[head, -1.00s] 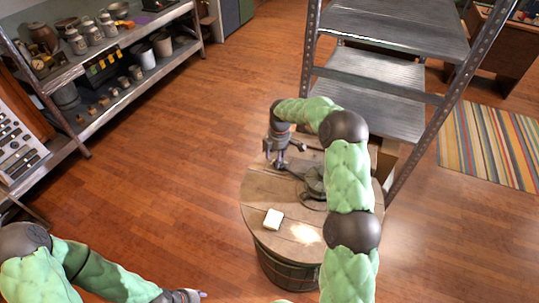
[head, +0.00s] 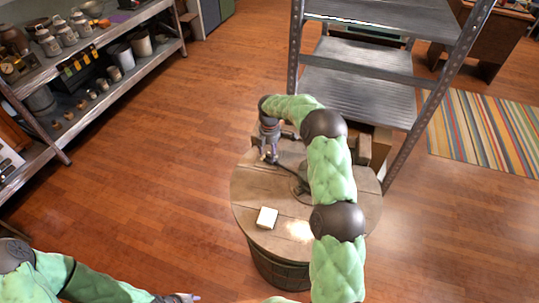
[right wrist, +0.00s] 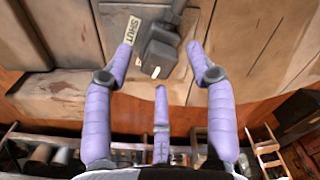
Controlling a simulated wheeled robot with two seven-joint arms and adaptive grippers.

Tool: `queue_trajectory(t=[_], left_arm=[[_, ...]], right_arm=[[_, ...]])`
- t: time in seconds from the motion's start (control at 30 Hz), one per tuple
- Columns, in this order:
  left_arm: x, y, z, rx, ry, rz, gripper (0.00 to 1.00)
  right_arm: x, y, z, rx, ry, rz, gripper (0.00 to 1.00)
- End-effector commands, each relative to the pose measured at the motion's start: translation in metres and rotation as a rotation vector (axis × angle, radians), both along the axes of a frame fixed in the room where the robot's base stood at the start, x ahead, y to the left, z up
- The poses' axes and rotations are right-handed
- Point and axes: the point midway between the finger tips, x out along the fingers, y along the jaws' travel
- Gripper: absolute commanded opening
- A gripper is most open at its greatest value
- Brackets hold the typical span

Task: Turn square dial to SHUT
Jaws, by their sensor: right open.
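In the right wrist view a dark grey square dial (right wrist: 160,48) with a small white mark is mounted on a weathered, pale wooden surface. A label reading SHUT (right wrist: 118,36) is beside it on the left, partly behind a finger. My right gripper (right wrist: 162,55) is open, with purple fingers on either side of the dial and a third finger below; contact cannot be told. In the head view my right gripper (head: 269,155) is over the far left part of a round barrel top (head: 250,190); the dial cannot be made out there. My left gripper (head: 184,297) is at the bottom edge, its fingers unclear.
A white block (head: 267,217) lies on the barrel top. A metal step shelf (head: 360,85) stands behind the barrel. A shelf rack (head: 90,95) with jars is at the left, and a striped rug (head: 485,135) at the right. The floor left of the barrel is clear.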

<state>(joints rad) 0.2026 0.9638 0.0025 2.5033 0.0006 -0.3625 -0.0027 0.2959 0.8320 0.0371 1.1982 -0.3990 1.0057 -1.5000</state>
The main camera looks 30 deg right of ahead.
Motion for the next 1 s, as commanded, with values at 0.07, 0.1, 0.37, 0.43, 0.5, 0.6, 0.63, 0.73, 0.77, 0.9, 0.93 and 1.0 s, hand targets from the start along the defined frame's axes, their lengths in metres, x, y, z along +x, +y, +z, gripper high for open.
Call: queue_trajectory(t=[0.07, 0.1, 0.37, 0.43, 0.5, 0.6, 0.63, 0.73, 0.77, 0.9, 0.93, 1.0], left_arm=[[0.0001, 0.0000, -0.0027, 0.000, 0.000, 0.000, 0.40], [0.0001, 0.0000, -0.0030, 0.000, 0.000, 0.000, 0.40], [0.0001, 0.0000, -0.0029, 0.000, 0.000, 0.000, 0.40], [0.0002, 0.0000, -0.0029, 0.000, 0.000, 0.000, 0.40], [0.0001, 0.0001, -0.0029, 0.000, 0.000, 0.000, 0.40], [0.0001, 0.0001, -0.0029, 0.000, 0.000, 0.000, 0.40], [0.0001, 0.0001, -0.0029, 0.000, 0.000, 0.000, 0.40], [0.0001, 0.0001, -0.0029, 0.000, 0.000, 0.000, 0.40], [0.0001, 0.0001, -0.0029, 0.000, 0.000, 0.000, 0.40], [0.0001, 0.0000, -0.0024, 0.000, 0.000, 0.000, 0.40], [0.0001, 0.0000, -0.0020, 0.000, 0.000, 0.000, 0.40], [0.0001, 0.0000, -0.0009, 0.000, 0.000, 0.000, 0.40]], right_arm=[[0.0001, -0.0001, -0.0060, 0.000, 0.000, 0.000, 0.56], [0.0001, -0.0001, -0.0075, 0.000, 0.000, 0.000, 0.56], [0.0000, 0.0000, -0.0090, 0.000, 0.000, 0.000, 0.56], [-0.0001, 0.0000, -0.0090, 0.000, 0.000, 0.000, 0.53], [-0.0001, 0.0000, -0.0090, 0.000, 0.000, 0.000, 0.34], [-0.0001, 0.0002, -0.0089, 0.000, 0.000, 0.000, 0.05], [-0.0001, 0.0003, -0.0090, 0.000, 0.000, 0.000, 0.01], [-0.0001, 0.0008, -0.0092, 0.001, 0.000, 0.000, 0.00], [0.0000, 0.0010, -0.0092, 0.001, 0.000, 0.000, 0.00], [-0.0001, 0.0015, -0.0093, 0.002, 0.001, -0.003, 0.00], [0.0000, 0.0017, -0.0092, 0.002, 0.001, -0.006, 0.00], [0.0000, 0.0019, -0.0091, 0.002, 0.001, -0.017, 0.00]])
